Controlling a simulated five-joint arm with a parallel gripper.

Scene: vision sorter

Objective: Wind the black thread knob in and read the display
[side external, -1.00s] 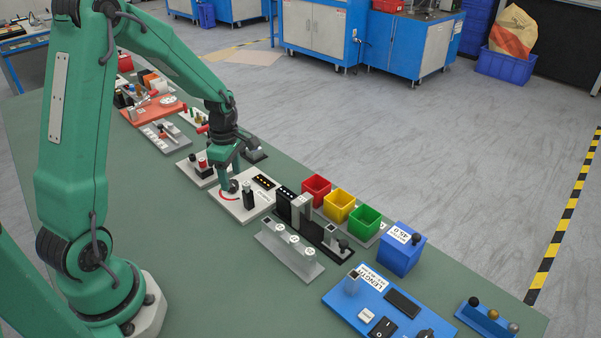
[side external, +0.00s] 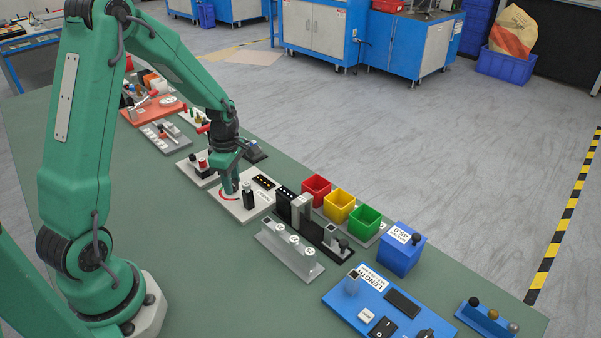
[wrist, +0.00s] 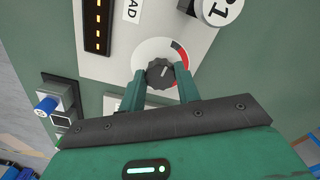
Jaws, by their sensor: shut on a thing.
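The black knob (wrist: 160,73) has a light pointer line and sits on a white dial with a red arc (wrist: 181,52) in the wrist view. My gripper (wrist: 160,88) has a green finger on each side of the knob and is shut on it. In the side view my gripper (side external: 230,190) reaches down to the white panel (side external: 262,206), and its fingers hide most of the knob. A black strip with a row of orange marks (wrist: 97,22) lies beside the dial; it also shows in the side view (side external: 264,182). No reading is legible on it.
A black post with a white round top (side external: 249,194) stands close to my gripper on the panel. A black fixture (side external: 320,232) and red (side external: 316,187), yellow and green bins stand to the right. A panel with red and black knobs (side external: 198,168) is to the left.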

